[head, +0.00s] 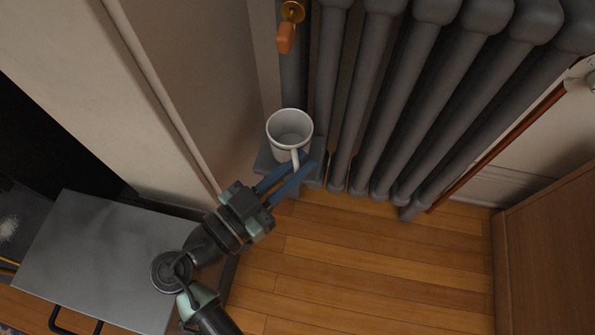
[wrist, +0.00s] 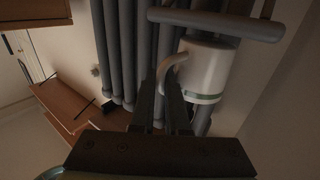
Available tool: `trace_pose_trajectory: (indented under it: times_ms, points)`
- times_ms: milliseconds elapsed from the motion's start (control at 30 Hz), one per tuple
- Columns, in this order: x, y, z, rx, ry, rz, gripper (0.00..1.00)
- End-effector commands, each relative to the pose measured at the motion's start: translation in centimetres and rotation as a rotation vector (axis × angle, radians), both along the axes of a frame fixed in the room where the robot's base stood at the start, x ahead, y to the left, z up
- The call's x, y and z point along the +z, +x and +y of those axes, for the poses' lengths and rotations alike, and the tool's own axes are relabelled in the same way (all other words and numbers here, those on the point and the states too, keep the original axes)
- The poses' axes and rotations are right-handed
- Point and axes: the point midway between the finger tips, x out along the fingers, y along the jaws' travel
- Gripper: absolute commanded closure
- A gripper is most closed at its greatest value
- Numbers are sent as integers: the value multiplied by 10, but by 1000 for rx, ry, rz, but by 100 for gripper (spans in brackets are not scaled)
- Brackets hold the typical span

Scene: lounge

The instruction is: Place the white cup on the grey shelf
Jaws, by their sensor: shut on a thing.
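The white cup (head: 290,131) is upright in the head view, its open rim facing up. Its handle points toward my gripper (head: 291,180), whose blue fingers are shut on the handle. A small grey shelf (head: 266,161) lies under the cup, beside the radiator, and is partly hidden by cup and fingers. In the wrist view the cup (wrist: 207,72) has a green band, and my gripper (wrist: 167,88) is at its handle. There the grey shelf (wrist: 225,24) runs close against one end of the cup. I cannot tell for certain whether they touch.
A grey ribbed radiator (head: 385,95) stands just right of the cup. A pipe with an orange-handled valve (head: 285,37) rises behind it. A pale wall (head: 150,90) is on the left. A grey-topped cabinet (head: 100,255) is at lower left. Wooden floor (head: 370,260) is clear.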

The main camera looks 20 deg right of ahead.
Motion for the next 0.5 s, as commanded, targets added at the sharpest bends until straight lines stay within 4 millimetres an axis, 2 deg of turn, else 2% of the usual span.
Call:
trace_pose_trajectory:
  times_ms: [33, 500]
  points:
    - [-12, 1, -1, -1, -1, -4, 100]
    - [-13, 3, -2, 0, -1, -4, 100]
